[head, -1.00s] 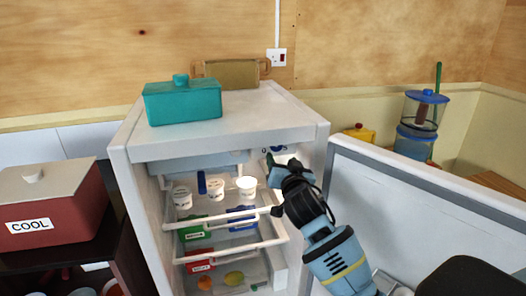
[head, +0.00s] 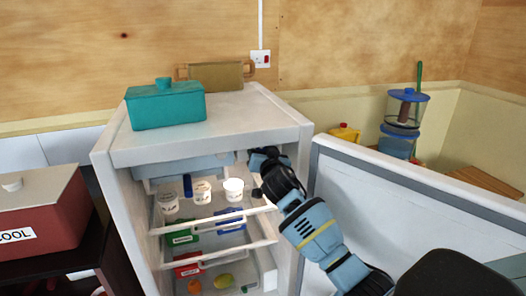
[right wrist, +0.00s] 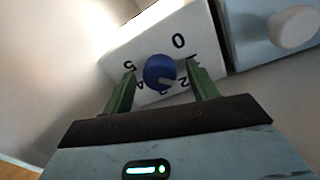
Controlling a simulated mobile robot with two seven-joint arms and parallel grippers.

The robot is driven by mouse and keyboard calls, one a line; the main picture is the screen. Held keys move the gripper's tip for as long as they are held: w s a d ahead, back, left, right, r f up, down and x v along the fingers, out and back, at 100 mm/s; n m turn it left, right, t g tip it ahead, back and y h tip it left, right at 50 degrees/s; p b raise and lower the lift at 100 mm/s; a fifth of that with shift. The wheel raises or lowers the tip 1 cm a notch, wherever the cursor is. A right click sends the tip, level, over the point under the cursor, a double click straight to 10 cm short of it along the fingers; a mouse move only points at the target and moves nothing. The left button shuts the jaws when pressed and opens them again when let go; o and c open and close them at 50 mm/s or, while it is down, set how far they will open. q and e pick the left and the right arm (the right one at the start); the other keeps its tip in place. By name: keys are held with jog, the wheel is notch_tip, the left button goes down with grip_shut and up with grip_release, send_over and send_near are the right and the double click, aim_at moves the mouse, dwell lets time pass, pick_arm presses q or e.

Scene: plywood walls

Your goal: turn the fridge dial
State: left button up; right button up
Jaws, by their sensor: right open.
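The open fridge (head: 215,128) stands in the middle of the head view. Its blue dial (right wrist: 159,72) shows in the right wrist view, on a white plate (right wrist: 152,42) with 0, 2, 4 and 5 legible around it. A pale mark on the dial's lower edge faces the side of 2 and 4; its exact setting is unclear. My right gripper (right wrist: 158,80) is open, with one green finger on each side of the dial; contact is not clear. In the head view this gripper (head: 262,160) is inside the fridge's upper right and hides the dial. My left gripper is out of view.
The open fridge door (head: 400,200) stands right of my right arm. Shelves with white cups (head: 233,188) and coloured boxes (head: 231,218) lie below and left of the gripper. A teal box (head: 166,106) sits on top. A red COOL box (head: 45,215) stands left.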

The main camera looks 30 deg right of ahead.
jog(key=c, duration=1)
jog(key=shift+f+n, duration=0.1)
jog(key=shift+n, duration=0.3)
jog(key=n, duration=0.2)
jog(key=shift+n, duration=0.4)
jog(key=n, duration=0.4)
jog(key=shift+d+f+n+t, duration=0.1)
jog(key=shift+n+t, duration=0.2)
jog(key=shift+n, duration=0.1)
jog(key=n, duration=0.3)
jog(key=shift+d+n+t+y, duration=0.1)
jog(key=shift+n+t+y, duration=0.2)
jog(key=shift+n, duration=2.5)
